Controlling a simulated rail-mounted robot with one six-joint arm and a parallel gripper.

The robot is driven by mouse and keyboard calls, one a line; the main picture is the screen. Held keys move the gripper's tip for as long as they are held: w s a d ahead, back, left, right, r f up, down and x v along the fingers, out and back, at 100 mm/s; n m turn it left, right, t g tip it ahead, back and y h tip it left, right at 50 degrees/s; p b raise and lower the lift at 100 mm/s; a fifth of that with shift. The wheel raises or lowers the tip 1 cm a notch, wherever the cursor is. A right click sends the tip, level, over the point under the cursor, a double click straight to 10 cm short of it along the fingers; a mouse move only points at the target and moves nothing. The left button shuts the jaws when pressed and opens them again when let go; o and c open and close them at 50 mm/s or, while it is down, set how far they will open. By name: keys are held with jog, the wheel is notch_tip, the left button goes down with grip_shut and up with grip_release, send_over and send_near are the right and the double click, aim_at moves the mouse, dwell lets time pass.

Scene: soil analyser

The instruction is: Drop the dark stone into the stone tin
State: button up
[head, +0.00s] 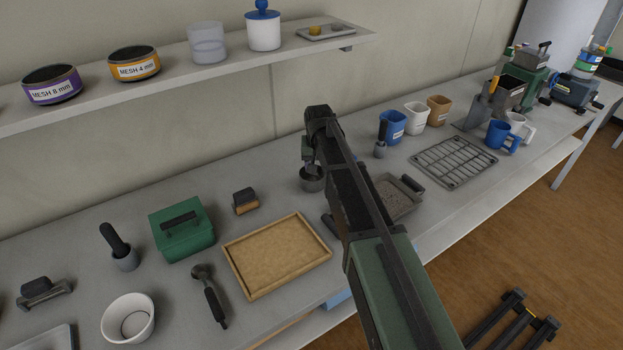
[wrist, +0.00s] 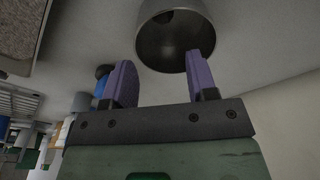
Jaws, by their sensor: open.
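A round grey metal tin (head: 312,181), which looks like the stone tin, stands on the bench near the wall, partly hidden by my arm. My gripper (head: 309,158) is above it. In the wrist view the same tin (wrist: 173,42) has its open mouth near my gripper (wrist: 161,68). The two purple fingers are apart with nothing between them; the right finger overlaps the tin's rim in the picture. A darker patch shows inside the tin; I cannot tell whether it is the dark stone or shadow. I see the stone nowhere else for certain.
A tan tray (head: 277,256), a green box (head: 182,230) and a small block-shaped tool (head: 245,200) lie left of the tin. A pan of grey soil (head: 396,195) lies right of my arm, with a wire rack (head: 453,162) beyond. A shelf (head: 200,75) runs along the wall above.

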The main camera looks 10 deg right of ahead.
notch_tip(320, 180, up, 10)
jog(key=s+p, duration=0.1)
jog(key=p, duration=0.8)
jog(key=shift+a, duration=0.15)
jog(key=shift+s, duration=0.1)
jog(key=s+n+g, duration=0.1)
jog(key=s+n, duration=0.1)
jog(key=s, duration=2.4)
jog(key=shift+s+d, duration=0.2)
jog(key=shift+s, duration=0.2)
